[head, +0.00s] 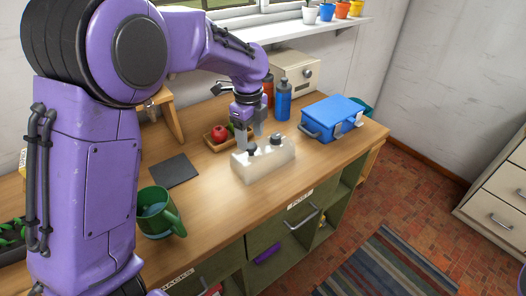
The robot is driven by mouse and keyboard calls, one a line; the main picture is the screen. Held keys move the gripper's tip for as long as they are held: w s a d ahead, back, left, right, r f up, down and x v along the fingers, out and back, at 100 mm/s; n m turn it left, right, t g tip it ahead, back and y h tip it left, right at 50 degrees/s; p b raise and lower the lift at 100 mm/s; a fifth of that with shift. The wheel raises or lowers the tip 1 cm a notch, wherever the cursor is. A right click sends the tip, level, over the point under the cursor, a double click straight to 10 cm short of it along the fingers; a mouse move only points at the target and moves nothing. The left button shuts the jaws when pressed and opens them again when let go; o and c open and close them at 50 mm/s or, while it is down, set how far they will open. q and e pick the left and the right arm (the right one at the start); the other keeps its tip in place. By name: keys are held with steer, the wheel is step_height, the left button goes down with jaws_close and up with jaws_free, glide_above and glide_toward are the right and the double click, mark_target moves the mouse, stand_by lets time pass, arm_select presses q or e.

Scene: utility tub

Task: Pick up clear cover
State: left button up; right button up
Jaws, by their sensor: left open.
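A whitish, see-through box-like piece (266,167), which looks like the clear cover, stands on the wooden workbench near its front edge. Small dark parts show at its top. My left gripper (252,143) points down at the left part of its top, with its fingers open. I cannot tell whether the fingertips touch it or are just above or behind it. The gripper hides part of the cover's back left top. My right gripper is not in view.
A tray with a red fruit (219,132) sits just behind left. A blue bottle (283,100) and a blue toolbox (333,117) stand behind and right. A green mug (160,212) and dark square mat (174,171) are left. The bench front right is clear.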

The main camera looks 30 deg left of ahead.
mark_target(251, 145)
arm_select(q)
step_height(251, 145, down, 4)
steer(key=shift+d+f, duration=0.1)
steer(key=shift+f, duration=0.05)
jaws_close()
